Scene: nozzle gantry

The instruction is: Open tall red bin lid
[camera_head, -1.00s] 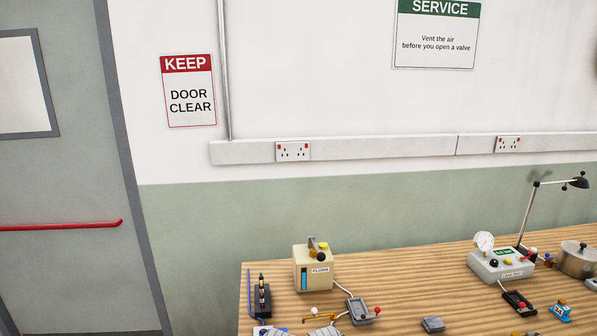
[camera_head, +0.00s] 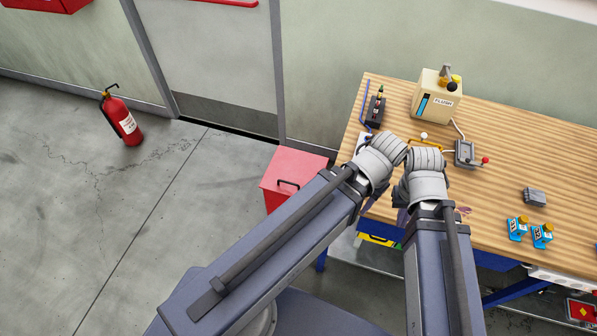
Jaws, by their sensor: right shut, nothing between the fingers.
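The tall red bin (camera_head: 298,162) stands on the floor left of the workbench. Its lid looks closed, with a dark handle (camera_head: 288,184) on the side facing me. My left arm crosses in front of the bin's lower right part and hides it. My right gripper (camera_head: 462,210) is mostly behind its own wrist, over the bench's front edge; it is shut and empty, well right of the bin. My left gripper's fingers are largely hidden behind its wrist near the bench's left corner, so their state cannot be read. Neither gripper touches the bin handle.
The wooden workbench (camera_head: 500,130) carries a flush tank (camera_head: 437,97), a grey box with a red-knobbed lever (camera_head: 467,153) and small blue parts (camera_head: 517,229). A fire extinguisher (camera_head: 121,118) stands by the door (camera_head: 213,60). The floor left of the bin is clear.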

